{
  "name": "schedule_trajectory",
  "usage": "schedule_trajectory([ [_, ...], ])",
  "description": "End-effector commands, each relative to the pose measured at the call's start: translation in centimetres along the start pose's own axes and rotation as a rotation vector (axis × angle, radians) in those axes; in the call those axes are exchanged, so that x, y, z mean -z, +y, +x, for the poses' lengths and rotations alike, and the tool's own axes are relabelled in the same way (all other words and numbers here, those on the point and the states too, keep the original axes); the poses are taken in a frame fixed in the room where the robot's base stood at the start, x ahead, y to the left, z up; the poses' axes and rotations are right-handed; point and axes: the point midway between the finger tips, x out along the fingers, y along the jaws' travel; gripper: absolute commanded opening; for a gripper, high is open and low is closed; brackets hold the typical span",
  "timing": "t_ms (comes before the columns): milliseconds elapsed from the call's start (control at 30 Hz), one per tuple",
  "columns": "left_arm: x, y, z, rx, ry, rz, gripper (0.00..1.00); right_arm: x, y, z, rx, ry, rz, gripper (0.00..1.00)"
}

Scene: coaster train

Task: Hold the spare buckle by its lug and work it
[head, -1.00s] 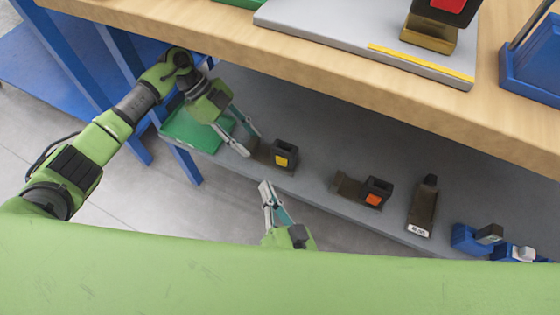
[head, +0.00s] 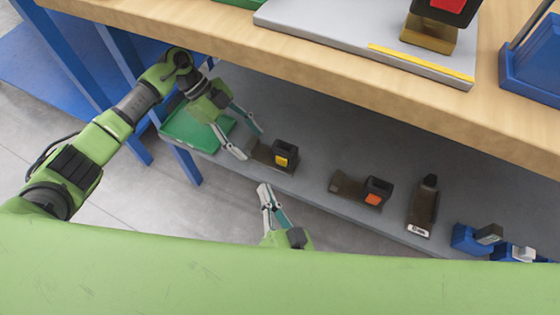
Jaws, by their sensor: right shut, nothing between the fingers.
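A dark buckle with a yellow button (head: 284,155) lies on the grey lower shelf, its flat brown lug pointing left. My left gripper (head: 252,145) is open at the lug end, one fingertip on each side of it in the picture. I cannot tell whether the fingers touch the lug. A similar buckle with an orange button (head: 374,191) lies farther right, its brown lug also to the left. The frames do not show which one is the spare. My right gripper (head: 267,190) is shut and empty, in front of the shelf edge below the yellow-button buckle.
A green tray (head: 187,137) sits at the shelf's left end. A brown part with a white label (head: 423,207) and blue fixtures (head: 472,239) stand to the right. The wooden bench top (head: 300,65) overhangs the shelf, carrying a grey plate (head: 330,33).

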Motion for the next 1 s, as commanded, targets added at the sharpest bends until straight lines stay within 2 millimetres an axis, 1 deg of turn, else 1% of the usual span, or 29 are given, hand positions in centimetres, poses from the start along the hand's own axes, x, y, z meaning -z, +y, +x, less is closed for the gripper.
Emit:
schedule_trajectory([
  [167, 0.0, 0.0, -0.5, 0.001, -0.001, 0.0, 0.54, 0.0, 0.0, 0.0, 0.0, 0.0, 0.0, 0.0],
  [267, -0.1, -0.1, -1.7, 0.004, -0.002, 0.0, 0.54, 0.0, 0.0, 0.0, 0.0, 0.0, 0.0, 0.0],
  [367, -0.1, -0.1, -3.7, 0.004, -0.003, 0.0, 0.54, 0.0, 0.0, 0.0, 0.0, 0.0, 0.0, 0.0],
  [500, -0.1, -0.1, -6.8, 0.004, -0.003, 0.0, 0.54, 0.0, 0.0, 0.0, 0.0, 0.0, 0.0, 0.0],
  [600, -0.1, -0.1, -8.8, 0.004, -0.002, 0.0, 0.54, 0.0, 0.0, 0.0, 0.0, 0.0, 0.0, 0.0],
  [700, -0.1, -0.1, -10.3, 0.003, -0.002, -0.001, 0.54, 0.0, 0.0, 0.0, 0.0, 0.0, 0.0, 0.0],
  [867, 0.0, 0.0, -11.8, 0.0, 0.0, 0.0, 0.54, 0.1, -0.1, 0.0, 0.0, 0.0, 0.0, 0.0],
  [1000, 0.1, 1.0, -12.3, -0.002, -0.001, -0.003, 0.54, 1.0, -0.8, -0.2, 0.0, 0.0, 0.0, 0.0],
])
